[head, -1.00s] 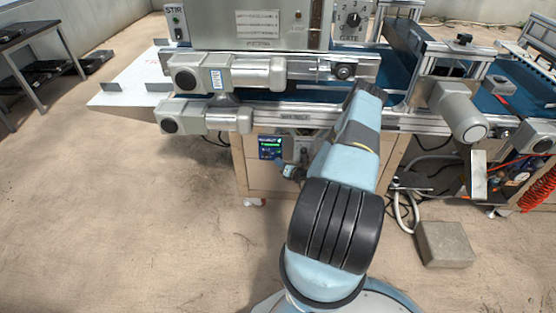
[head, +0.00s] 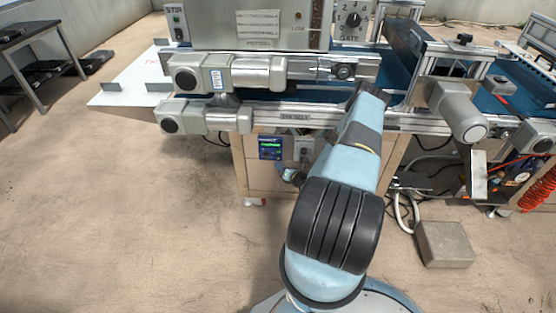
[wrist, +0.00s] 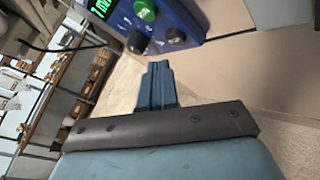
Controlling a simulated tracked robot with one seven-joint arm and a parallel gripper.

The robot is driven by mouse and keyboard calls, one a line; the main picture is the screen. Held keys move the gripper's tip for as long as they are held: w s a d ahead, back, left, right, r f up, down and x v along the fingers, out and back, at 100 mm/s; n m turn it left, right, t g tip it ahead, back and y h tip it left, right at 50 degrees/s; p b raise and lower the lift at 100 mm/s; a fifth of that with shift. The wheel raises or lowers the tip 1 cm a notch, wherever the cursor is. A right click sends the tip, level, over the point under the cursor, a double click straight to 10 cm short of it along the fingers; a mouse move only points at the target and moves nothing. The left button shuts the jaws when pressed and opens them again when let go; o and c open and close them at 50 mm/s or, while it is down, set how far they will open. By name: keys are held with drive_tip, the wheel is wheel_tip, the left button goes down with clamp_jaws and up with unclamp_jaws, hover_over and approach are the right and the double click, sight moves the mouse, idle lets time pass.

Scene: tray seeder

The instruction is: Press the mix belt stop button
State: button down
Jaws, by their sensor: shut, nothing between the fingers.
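The mix belt control box (head: 270,148) is a small blue panel with a lit green display, on the machine's front under the belt label (head: 295,117). In the wrist view the blue box (wrist: 188,17) is at the top, tilted. It has a green button (wrist: 145,9), a dark button (wrist: 137,42) and a dark knob (wrist: 176,37). I cannot read which is marked stop. My gripper (wrist: 157,66) is shut and empty, its tips just below the dark button in the picture. I cannot tell whether they touch it. In the head view the buttons are too small to make out.
A grey box with a switch (head: 304,148) sits right of the panel. Grey motors (head: 205,118) jut out above it.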

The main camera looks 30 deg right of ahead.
drive_tip(key=shift+s+a, duration=0.65)
drive_tip(key=shift+s, duration=0.35)
drive_tip(key=shift+s+a, duration=0.65)
drive_tip(key=shift+s, duration=0.3)
